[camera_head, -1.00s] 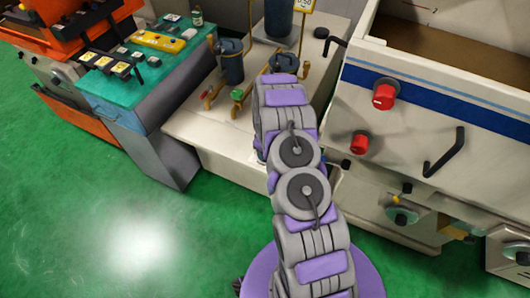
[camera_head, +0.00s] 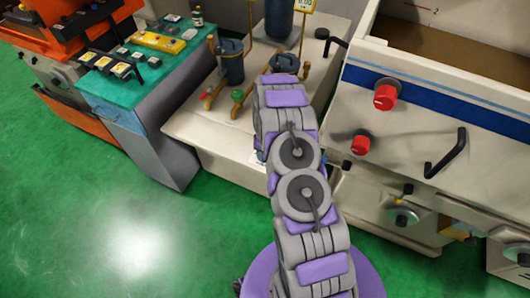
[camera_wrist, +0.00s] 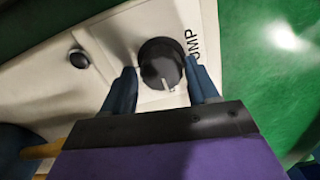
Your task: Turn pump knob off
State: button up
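The pump knob (camera_wrist: 160,64) is a round black knob with a light pointer mark, on a pale panel beside printed letters ending in "UMP". In the wrist view my gripper (camera_wrist: 165,80) is open, with one blue finger on each side of the knob. The right finger looks very close to the knob's edge; I cannot tell whether either finger touches it. In the head view my purple and grey arm reaches toward the pale machine base, and the arm hides the gripper and the knob.
A smaller black button (camera_wrist: 79,59) sits left of the knob. In the head view, red knobs (camera_head: 385,97) and a black handle (camera_head: 446,153) are on the machine at right. A teal-topped bench (camera_head: 125,85) stands at left. Green floor (camera_head: 90,225) is clear at front left.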

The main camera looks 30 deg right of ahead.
jog(key=shift+o, duration=1.1)
jog(key=shift+s, duration=0.1)
notch_tip(320, 180, up, 17)
jog(key=p, duration=0.2)
